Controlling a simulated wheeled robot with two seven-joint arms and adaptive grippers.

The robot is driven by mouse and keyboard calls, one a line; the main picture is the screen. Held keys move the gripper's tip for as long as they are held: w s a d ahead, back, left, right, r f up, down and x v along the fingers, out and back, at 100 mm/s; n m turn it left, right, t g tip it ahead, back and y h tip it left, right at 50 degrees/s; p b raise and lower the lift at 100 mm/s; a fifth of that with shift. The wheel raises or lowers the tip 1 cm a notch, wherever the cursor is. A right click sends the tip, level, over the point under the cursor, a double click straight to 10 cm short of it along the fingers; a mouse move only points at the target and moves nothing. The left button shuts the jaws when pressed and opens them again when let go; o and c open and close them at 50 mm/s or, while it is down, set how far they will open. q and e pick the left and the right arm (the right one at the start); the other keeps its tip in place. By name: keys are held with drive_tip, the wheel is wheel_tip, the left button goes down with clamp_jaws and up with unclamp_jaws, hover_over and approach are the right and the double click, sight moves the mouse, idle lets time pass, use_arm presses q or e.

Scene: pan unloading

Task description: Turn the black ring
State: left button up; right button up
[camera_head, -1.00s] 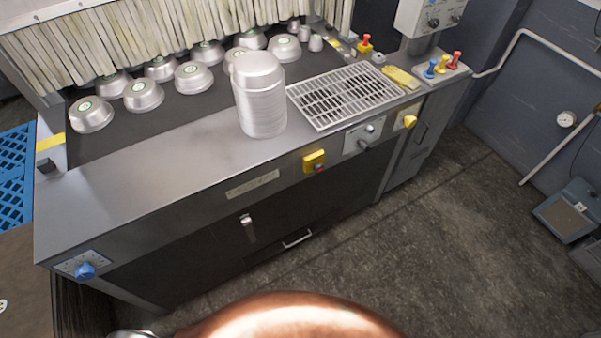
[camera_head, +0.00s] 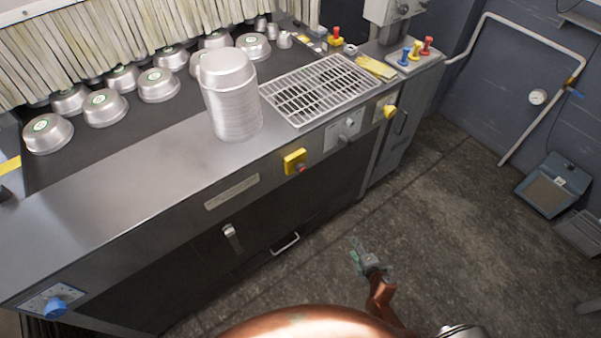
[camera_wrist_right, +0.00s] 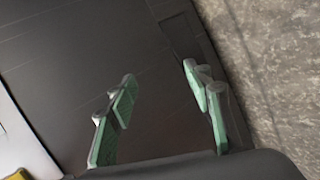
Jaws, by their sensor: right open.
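I cannot make out a black ring for sure. On the machine's front, a small dark knob (camera_head: 345,137) sits on a pale panel below the grate, a yellow knob (camera_head: 390,112) sits to its right, and a blue knob (camera_head: 54,307) sits at the lower left. My right gripper (camera_head: 360,257) hangs over the floor in front of the machine, apart from these knobs. In the right wrist view its green-padded fingers (camera_wrist_right: 158,78) are spread and empty, facing a dark panel. My left gripper is not in view.
A stack of metal pans (camera_head: 232,100) stands on the machine's edge beside a metal grate (camera_head: 318,78). Several pans lie on the dark belt behind. A yellow box with a red button (camera_head: 295,161) and a handle (camera_head: 286,245) project from the front.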

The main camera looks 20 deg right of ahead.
drive_tip(key=w+a+r+n+t+y+b, duration=0.1)
drive_tip(key=w+a+r+n+t, duration=0.15)
drive_tip(key=w+r+n, duration=0.4)
drive_tip(key=w+a+r+n+t+y+b, duration=0.1)
drive_tip(key=w+a+r+n, duration=0.25)
drive_tip(key=r, duration=0.65)
drive_tip(key=n+t+y+b, duration=0.3)
drive_tip(key=n+y, duration=0.1)
drive_tip(key=n, duration=0.8)
approach(303, 171)
drive_tip(key=w, duration=0.2)
drive_tip(key=shift+g, duration=0.25)
drive_tip(key=x, duration=0.7)
drive_tip(key=shift+a+r, duration=0.2)
drive_tip(key=shift+r, duration=0.05)
drive_tip(key=shift+w+a, duration=0.15)
drive_tip(key=shift+w, duration=0.25)
drive_tip(key=c, duration=1.1)
